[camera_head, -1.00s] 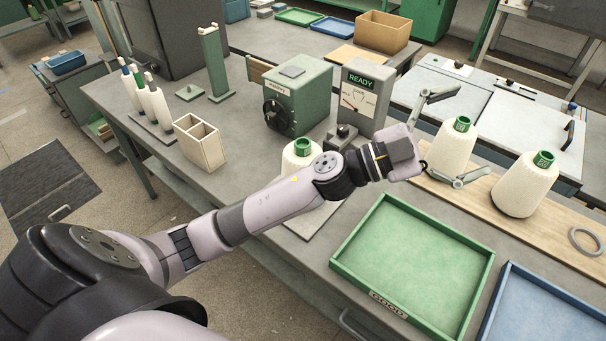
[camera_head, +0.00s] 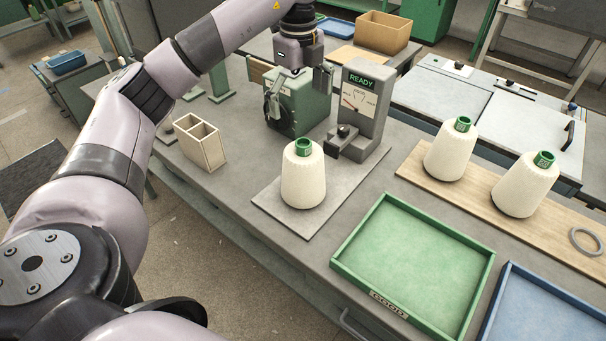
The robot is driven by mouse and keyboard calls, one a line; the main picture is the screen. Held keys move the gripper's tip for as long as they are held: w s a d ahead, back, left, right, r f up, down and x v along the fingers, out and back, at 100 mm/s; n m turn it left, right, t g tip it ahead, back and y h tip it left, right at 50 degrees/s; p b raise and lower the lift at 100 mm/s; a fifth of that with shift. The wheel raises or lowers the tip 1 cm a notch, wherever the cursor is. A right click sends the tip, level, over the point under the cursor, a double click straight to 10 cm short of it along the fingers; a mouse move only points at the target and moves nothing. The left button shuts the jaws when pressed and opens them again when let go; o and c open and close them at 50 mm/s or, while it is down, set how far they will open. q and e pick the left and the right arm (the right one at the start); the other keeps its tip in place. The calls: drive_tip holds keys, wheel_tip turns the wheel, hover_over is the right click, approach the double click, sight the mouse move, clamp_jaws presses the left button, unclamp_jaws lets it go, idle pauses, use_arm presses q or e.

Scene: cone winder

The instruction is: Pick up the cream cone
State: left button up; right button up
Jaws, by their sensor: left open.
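A cream cone (camera_head: 303,183) with a green top stands upright on a grey mat (camera_head: 268,204) in the middle of the bench. Two similar cream cones, one nearer the middle (camera_head: 449,155) and one farther right (camera_head: 523,190), stand on a wooden board at the right. My left gripper (camera_head: 298,92) is open and empty, in front of the green machine and up-picture of the cone on the mat. Its fingers point down and are apart from that cone. My right gripper is not in view.
The green machine (camera_head: 308,112) and a grey gauge stand reading READY (camera_head: 360,95) are behind the mat. A cream divided box (camera_head: 199,143) is at left. A green tray (camera_head: 415,265) and a blue tray (camera_head: 548,312) lie at front right. A grey ring (camera_head: 587,241) lies on the wooden board (camera_head: 423,174).

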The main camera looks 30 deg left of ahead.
use_arm(q)
hover_over(300, 142)
wheel_tip(300, 142, down, 4)
drive_tip(key=shift+f+b, duration=0.15)
drive_tip(key=shift+b, duration=0.25)
wheel_tip(300, 142, down, 8)
drive_tip(key=shift+r+p, duration=0.2)
drive_tip(key=shift+p, duration=0.5)
drive_tip(key=f, duration=0.1)
drive_tip(key=f+p, duration=0.1)
drive_tip(key=f, duration=0.1)
drive_tip(key=f+p, duration=0.1)
drive_tip(key=shift+w+d+f, duration=0.2)
drive_tip(key=shift+d+f, duration=0.15)
drive_tip(key=shift+f, duration=0.35)
drive_tip(key=shift+c, duration=0.4)
